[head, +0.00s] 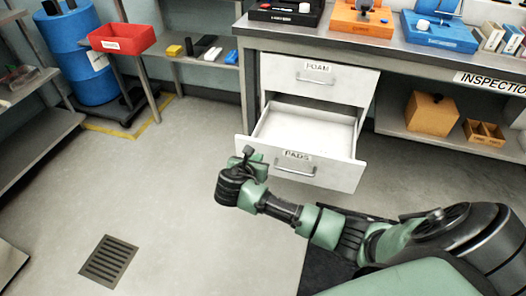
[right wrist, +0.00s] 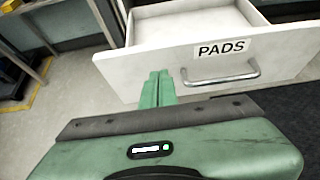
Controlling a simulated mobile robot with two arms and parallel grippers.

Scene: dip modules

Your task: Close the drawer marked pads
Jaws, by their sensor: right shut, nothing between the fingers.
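The white drawer marked PADS (head: 325,171) is pulled out below the closed drawer marked FOAM (head: 345,81), and its inside looks empty. Its silver bar handle (right wrist: 222,76) sits under the label in the right wrist view. My right gripper (head: 248,155) is at the left part of the drawer front in the head view. In the right wrist view its green fingers (right wrist: 158,88) are shut and empty, in front of the drawer face to the left of the handle. I cannot tell whether they touch the face. My left gripper is not in view.
The workbench (head: 410,52) above holds black, orange and blue fixtures. A lower shelf at right carries a cardboard box (head: 432,112). A blue barrel (head: 82,50) and a red bin (head: 122,37) stand at left. The floor left of the drawer is clear, with a drain grate (head: 108,261).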

